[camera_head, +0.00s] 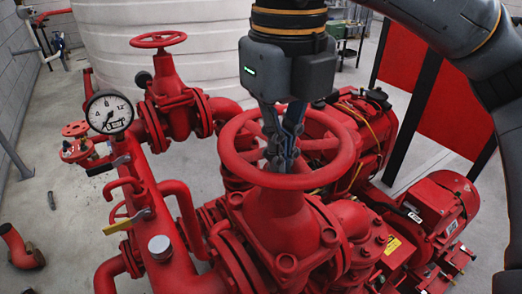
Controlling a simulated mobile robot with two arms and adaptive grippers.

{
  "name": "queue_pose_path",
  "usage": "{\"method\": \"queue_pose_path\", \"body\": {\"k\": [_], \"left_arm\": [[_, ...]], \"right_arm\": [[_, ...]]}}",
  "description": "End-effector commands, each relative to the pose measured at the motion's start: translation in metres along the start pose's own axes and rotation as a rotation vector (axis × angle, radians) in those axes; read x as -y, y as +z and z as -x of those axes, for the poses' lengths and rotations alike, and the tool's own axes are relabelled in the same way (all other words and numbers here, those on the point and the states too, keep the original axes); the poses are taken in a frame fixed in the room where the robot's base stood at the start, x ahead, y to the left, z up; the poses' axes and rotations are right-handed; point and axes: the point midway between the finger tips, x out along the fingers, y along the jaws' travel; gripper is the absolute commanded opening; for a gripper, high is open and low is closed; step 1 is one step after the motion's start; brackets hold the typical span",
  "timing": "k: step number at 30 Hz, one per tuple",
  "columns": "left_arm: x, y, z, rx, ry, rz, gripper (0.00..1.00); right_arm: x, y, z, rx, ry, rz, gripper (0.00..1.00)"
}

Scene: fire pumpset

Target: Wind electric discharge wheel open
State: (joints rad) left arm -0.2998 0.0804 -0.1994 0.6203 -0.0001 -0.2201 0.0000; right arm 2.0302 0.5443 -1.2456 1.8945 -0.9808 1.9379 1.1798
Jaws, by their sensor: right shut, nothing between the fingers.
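A large red handwheel (338,176) lies flat on top of a red valve body (280,225) in the middle of the view. My right gripper (281,160) points straight down over the wheel, its fingers shut with nothing between them. The fingertips show inside the wheel's ring, near the hub and spokes; I cannot tell whether they touch a spoke. The fingers hide part of the far rim. A smaller red handwheel (158,39) tops another valve further back on the left. My left gripper is not in view.
A pressure gauge (109,112) stands on the red pipe (150,200) at left, with a yellow-handled lever (127,221) below it. A red motor (440,210) sits at right. A large white tank (155,75) stands behind. Bare floor (60,230) shows at left.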

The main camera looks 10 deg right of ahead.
Motion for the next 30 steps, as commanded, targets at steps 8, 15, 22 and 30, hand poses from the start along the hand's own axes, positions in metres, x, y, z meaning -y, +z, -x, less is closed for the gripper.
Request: {"method": "queue_pose_path", "body": {"k": [8, 15, 22, 30], "left_arm": [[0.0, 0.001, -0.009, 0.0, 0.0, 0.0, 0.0], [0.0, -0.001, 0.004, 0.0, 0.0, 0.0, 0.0], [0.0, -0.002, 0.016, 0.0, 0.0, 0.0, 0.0], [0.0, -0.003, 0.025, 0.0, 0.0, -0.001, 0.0]], "right_arm": [[0.03, -0.011, -0.001, -0.001, -0.003, -0.003, 0.0], [0.056, -0.004, 0.003, -0.003, -0.004, -0.006, 0.0], [0.072, 0.015, 0.003, -0.001, -0.003, -0.005, 0.0], [0.075, 0.045, 0.002, -0.001, -0.002, -0.003, 0.0]]}}
